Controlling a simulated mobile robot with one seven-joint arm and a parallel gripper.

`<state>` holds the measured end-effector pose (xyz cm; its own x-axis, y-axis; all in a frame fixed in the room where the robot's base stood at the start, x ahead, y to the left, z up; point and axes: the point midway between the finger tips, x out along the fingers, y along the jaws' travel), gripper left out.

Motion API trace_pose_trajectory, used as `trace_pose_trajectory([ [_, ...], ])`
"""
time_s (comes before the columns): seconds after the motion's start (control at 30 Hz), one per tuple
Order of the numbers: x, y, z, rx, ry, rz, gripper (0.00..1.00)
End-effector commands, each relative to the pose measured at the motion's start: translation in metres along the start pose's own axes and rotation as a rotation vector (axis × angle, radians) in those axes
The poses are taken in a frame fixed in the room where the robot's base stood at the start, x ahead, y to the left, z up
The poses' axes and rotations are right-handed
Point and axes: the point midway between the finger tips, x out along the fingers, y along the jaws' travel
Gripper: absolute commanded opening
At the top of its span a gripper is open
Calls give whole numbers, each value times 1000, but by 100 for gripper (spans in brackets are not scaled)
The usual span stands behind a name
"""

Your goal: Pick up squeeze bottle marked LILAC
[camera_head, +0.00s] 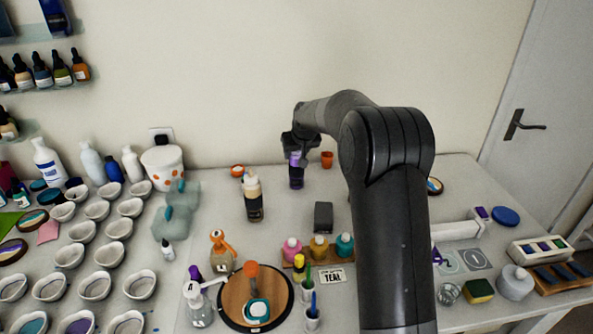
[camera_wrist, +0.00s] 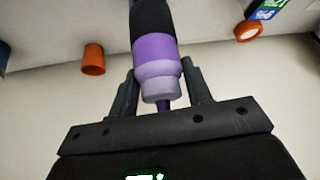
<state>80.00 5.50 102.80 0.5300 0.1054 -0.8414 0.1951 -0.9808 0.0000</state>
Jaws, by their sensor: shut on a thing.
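The squeeze bottle (camera_head: 296,172) has a purple upper part and a dark band below it; no LILAC lettering can be read. My gripper (camera_head: 298,148) is at its top, above the back of the table. In the wrist view, the purple bottle (camera_wrist: 155,50) sits between the two fingers of my gripper (camera_wrist: 160,75), which are shut on it. Its far end is cut off by the frame edge. I cannot tell whether its base touches the table.
A cream-topped bottle (camera_head: 253,196) stands to the front left. A dark block (camera_head: 323,216) lies in front. Several white cups (camera_head: 109,254) fill the left side.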

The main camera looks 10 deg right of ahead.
Motion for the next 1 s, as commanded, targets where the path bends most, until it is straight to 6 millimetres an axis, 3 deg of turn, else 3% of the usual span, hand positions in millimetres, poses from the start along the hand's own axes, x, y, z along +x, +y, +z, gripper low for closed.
trace_pose_trajectory([
  [0.33, 0, 0, 0, 0, 1, 0, 2],
  [0.73, -9, 0, -6, 0, 3, 0, 2],
  [0.93, -35, 0, -23, 0, 6, 1, 2],
  [1.0, -47, 13, -20, 3, 2, 4, 2],
])
